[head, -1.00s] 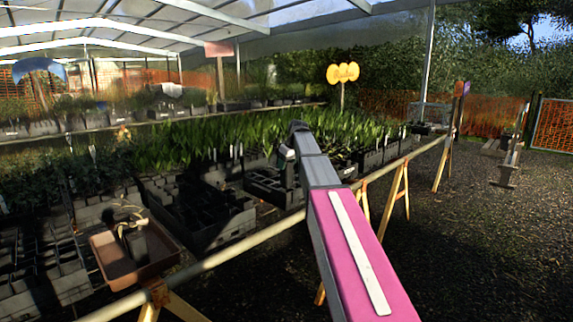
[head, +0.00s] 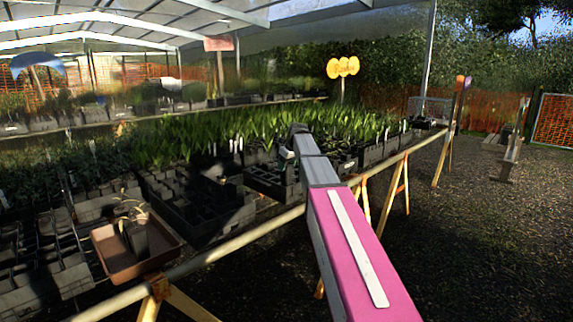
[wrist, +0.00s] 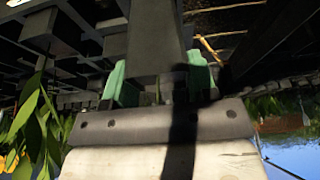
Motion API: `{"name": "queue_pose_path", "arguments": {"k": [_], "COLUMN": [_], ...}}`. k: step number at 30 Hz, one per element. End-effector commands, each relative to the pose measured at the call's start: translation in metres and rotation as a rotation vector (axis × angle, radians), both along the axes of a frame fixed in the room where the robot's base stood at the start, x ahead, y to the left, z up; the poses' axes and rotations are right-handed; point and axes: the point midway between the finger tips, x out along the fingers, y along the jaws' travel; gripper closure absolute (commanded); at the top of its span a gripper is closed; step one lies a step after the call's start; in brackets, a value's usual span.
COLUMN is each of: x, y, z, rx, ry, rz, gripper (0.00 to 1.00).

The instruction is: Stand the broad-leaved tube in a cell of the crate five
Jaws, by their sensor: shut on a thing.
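My gripper (wrist: 157,85) has pale green fingers and is shut on a dark square tube (wrist: 155,35), which fills the gap between them in the wrist view. Black crates with cells stand on the bench: one with mostly empty cells (head: 208,222) left of my arm, and a smaller one (head: 268,187) close beside the arm's end. No number is readable, so I cannot tell which is crate five.
A brown tray (head: 113,266) at the front left holds a dark pot (head: 136,237) with a thin, drooping plant. Dense green stock (head: 230,130) fills crates behind. A pale rail (head: 240,234) on yellow trestles edges the bench. Gravel (head: 470,240) to the right is open.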

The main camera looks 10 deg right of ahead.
Motion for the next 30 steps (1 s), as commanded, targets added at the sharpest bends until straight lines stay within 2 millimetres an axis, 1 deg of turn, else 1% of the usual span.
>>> {"name": "queue_pose_path", "arguments": {"k": [30], "x": [0.000], "y": [0.000], "z": [-0.035], "rx": [0.000], "ry": [0.000], "rz": [0.000], "gripper": [0.89]}}
